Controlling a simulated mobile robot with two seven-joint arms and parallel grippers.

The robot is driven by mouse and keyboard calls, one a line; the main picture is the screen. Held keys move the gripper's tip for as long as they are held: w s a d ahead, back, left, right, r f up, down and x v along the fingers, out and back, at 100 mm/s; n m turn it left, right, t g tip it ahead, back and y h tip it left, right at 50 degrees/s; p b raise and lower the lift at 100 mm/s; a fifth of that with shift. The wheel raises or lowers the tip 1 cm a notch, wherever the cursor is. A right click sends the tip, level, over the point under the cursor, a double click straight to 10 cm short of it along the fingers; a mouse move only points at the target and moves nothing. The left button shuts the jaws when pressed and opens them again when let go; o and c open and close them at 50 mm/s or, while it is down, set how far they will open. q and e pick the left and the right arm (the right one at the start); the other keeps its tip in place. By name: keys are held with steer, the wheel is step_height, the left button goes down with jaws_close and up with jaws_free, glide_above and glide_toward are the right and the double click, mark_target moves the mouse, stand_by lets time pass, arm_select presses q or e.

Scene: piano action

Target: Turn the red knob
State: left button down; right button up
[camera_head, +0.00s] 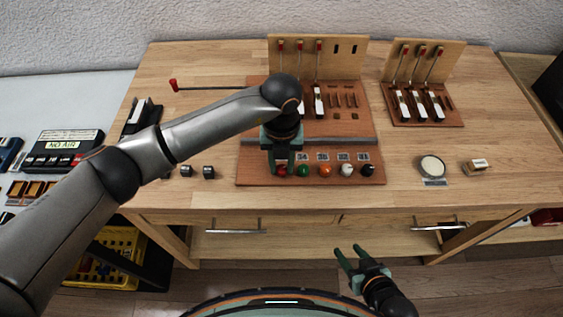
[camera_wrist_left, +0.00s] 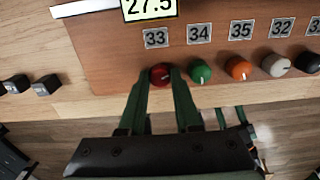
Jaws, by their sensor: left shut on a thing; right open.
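The red knob (camera_head: 281,170) is the leftmost of a row of coloured knobs along the front of a brown wooden board (camera_head: 255,171). My left gripper (camera_head: 282,167) reaches it from above. In the left wrist view the red knob (camera_wrist_left: 160,74) sits between the two green fingers of the left gripper (camera_wrist_left: 158,80), which are shut on its sides. A label reading 33 lies just behind it. My right gripper (camera_head: 354,255) is open and empty, low in front of the table's drawers.
Beside the red knob stand a green knob (camera_wrist_left: 200,71), an orange knob (camera_wrist_left: 238,68), a white knob (camera_wrist_left: 275,65) and a black knob (camera_head: 368,170). Small dark cubes (camera_head: 208,172) lie left of the board. A round white dial (camera_head: 432,166) stands to the right.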

stand_by(0.4)
arm_select(q)
steer(key=m+b, duration=0.2)
steer(key=shift+f+b, duration=0.15)
steer(key=shift+b, duration=0.2)
steer(key=m+b, duration=0.2)
steer(key=shift+m, duration=0.4)
steer(key=m+b, duration=0.2)
steer(key=shift+m+b, duration=0.3)
steer(key=shift+b, duration=0.05)
steer(key=shift+m+b, duration=0.4)
steer(key=shift+m, duration=0.1)
steer(key=shift+r, duration=0.2)
